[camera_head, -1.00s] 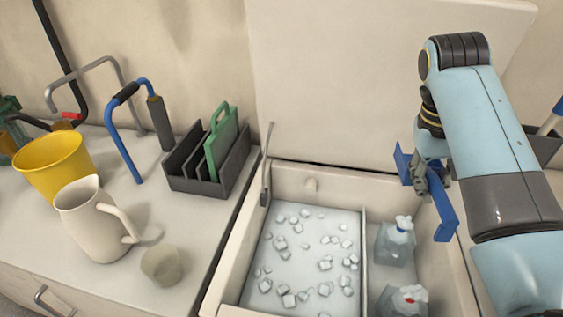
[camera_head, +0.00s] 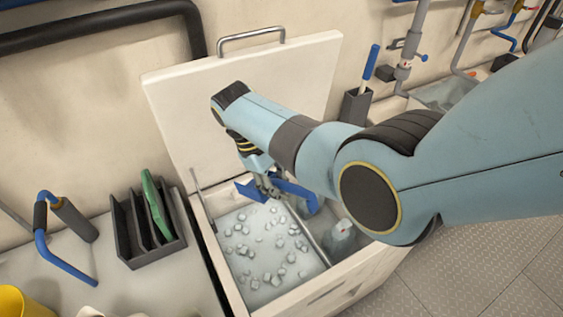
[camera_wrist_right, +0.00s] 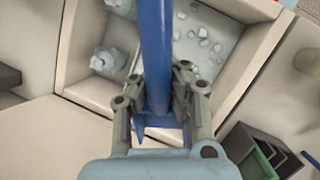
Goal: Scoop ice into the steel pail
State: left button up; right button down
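Ice cubes (camera_head: 262,245) lie loose in the left compartment of an open white chest (camera_head: 327,297); they also show in the wrist view (camera_wrist_right: 203,42). My right gripper (camera_head: 268,187) is shut on a blue scoop-like tool (camera_head: 297,193). It holds the tool above the back of the chest, near the divider. In the wrist view the tool's long blue shaft (camera_wrist_right: 157,40) runs between the fingers, clear of the ice. Whether the tool holds any ice is hidden. I see no steel pail in these frames. My left gripper is not in view.
The chest's lid (camera_head: 245,105) stands raised behind. A bottle (camera_head: 341,238) sits in the right compartment beyond the divider (camera_head: 308,235). A dark rack (camera_head: 147,243) with a green board (camera_head: 156,204) stands on the left counter, near a blue-handled tool (camera_head: 62,262).

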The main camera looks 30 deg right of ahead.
jog(key=shift+s+a+r+p, duration=0.1)
jog(key=shift+s+r+p, duration=0.35)
jog(key=shift+s+p, duration=0.25)
jog(key=shift+f+n+g, duration=0.1)
jog(key=shift+n+g, duration=0.2)
pick_arm(q)
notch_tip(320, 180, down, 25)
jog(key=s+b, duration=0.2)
jog(key=b, duration=2.5)
pick_arm(e)
notch_tip(320, 180, down, 26)
notch_tip(320, 180, up, 26)
jog(key=p, duration=2.7)
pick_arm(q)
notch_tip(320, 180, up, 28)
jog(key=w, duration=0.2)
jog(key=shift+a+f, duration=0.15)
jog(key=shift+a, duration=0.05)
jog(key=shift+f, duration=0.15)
pick_arm(e)
jog(key=shift+f, duration=0.2)
